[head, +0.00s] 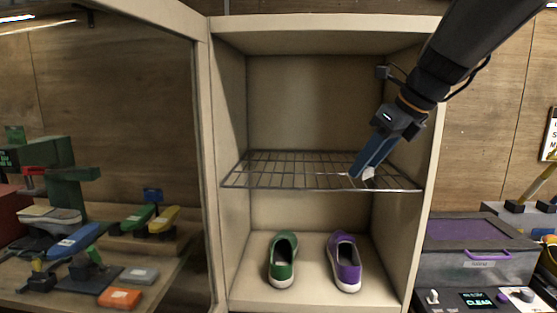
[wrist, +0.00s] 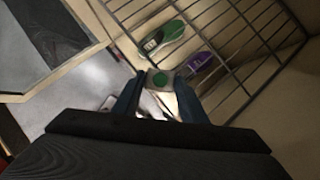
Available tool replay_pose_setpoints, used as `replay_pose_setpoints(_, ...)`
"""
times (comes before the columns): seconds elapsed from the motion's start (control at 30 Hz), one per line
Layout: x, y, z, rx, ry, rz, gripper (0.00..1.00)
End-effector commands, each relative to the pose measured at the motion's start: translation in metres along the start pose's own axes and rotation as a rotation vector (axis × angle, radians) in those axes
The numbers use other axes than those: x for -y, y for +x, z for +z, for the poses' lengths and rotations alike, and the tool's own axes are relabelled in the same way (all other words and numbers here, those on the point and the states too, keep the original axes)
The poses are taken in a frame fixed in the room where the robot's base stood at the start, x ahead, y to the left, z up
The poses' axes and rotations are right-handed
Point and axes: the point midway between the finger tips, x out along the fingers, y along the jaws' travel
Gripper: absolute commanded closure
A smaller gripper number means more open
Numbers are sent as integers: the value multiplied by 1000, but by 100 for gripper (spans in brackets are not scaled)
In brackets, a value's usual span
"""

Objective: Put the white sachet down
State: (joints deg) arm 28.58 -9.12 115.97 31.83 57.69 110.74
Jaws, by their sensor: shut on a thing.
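My gripper (head: 361,172) reaches into the cabinet from the upper right, at the wire rack. It is shut on a small white sachet (head: 369,173), which is partly hidden by the fingers in the head view. The sachet is at about the level of the wire rack (head: 290,170). I cannot tell whether it touches the wires.
A green shoe (head: 283,260) and a purple shoe (head: 345,262) stand on the cabinet floor (head: 314,285) below the rack. The rack's left and middle are bare. The cabinet's right wall (head: 400,120) is close to my arm. A glass door (head: 110,130) stands at the left.

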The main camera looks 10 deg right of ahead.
Motion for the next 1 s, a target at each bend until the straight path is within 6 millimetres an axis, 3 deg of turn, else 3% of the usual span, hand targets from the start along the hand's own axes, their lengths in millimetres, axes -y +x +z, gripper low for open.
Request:
replay_pose_setpoints(0.5, 68, 38, 62, 0, 0, 0, 83)
replay_pose_setpoints(0.77, 81, 46, 73, 0, 0, 1, 83)
replay_pose_setpoints(1.0, 80, 72, 56, 0, 1, 1, 83)
